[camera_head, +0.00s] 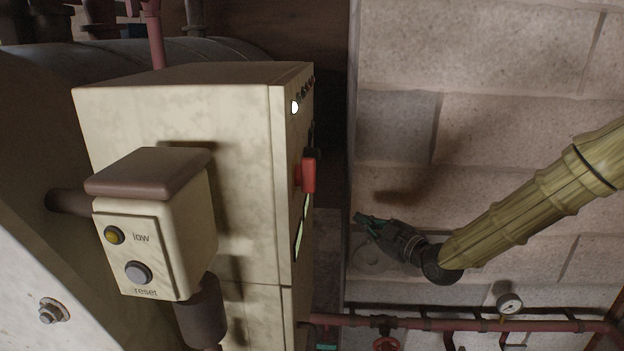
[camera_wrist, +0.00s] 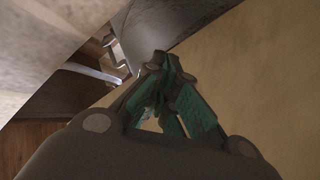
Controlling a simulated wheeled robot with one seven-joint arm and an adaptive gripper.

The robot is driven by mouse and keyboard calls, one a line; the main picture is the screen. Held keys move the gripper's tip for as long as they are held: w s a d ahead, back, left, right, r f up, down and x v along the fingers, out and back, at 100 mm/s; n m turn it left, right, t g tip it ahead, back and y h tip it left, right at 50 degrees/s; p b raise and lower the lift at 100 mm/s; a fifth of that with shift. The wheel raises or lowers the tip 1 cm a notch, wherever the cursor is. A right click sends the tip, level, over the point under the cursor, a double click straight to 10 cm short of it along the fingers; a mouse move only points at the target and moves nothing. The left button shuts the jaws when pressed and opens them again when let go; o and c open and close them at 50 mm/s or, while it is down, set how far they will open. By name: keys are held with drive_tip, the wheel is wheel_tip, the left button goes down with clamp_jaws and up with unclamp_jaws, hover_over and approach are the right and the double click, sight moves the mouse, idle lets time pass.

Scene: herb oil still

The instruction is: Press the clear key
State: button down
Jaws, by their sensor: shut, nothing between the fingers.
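No key marked "clear" can be read in either view. A cream cabinet (camera_head: 180,110) stands at the centre left, and its right-hand face, with a red handle (camera_head: 309,174), a lit white lamp (camera_head: 295,107) and greenish displays (camera_head: 300,228), is seen almost edge-on. A small cream box (camera_head: 160,230) in front of it carries a yellow lamp marked "low" (camera_head: 114,235) and a grey button marked "reset" (camera_head: 138,273). My gripper (camera_head: 366,222) is shut and empty, to the right of the cabinet and apart from it. Its green-padded fingers meet in the wrist view (camera_wrist: 160,62).
A block wall (camera_head: 480,110) fills the right behind my arm. A red pipe (camera_head: 450,324) with a gauge (camera_head: 509,304) and a red valve wheel (camera_head: 387,344) runs low along it. A dark gap separates cabinet and wall. The wrist view shows a plain beige surface (camera_wrist: 265,75) at right.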

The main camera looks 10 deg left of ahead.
wheel_tip(320, 180, up, 9)
drive_tip(key=w+n+y, duration=0.1)
drive_tip(key=n, duration=0.1)
drive_tip(key=shift+w+t, duration=0.3)
drive_tip(key=shift+t, duration=0.1)
drive_tip(key=shift+a, duration=0.1)
drive_tip(key=a, duration=0.8)
drive_tip(key=shift+a, duration=0.4)
drive_tip(key=shift+a+b, duration=0.2)
drive_tip(key=shift+b, duration=0.1)
idle(0.8)
drive_tip(key=shift+a, duration=0.25)
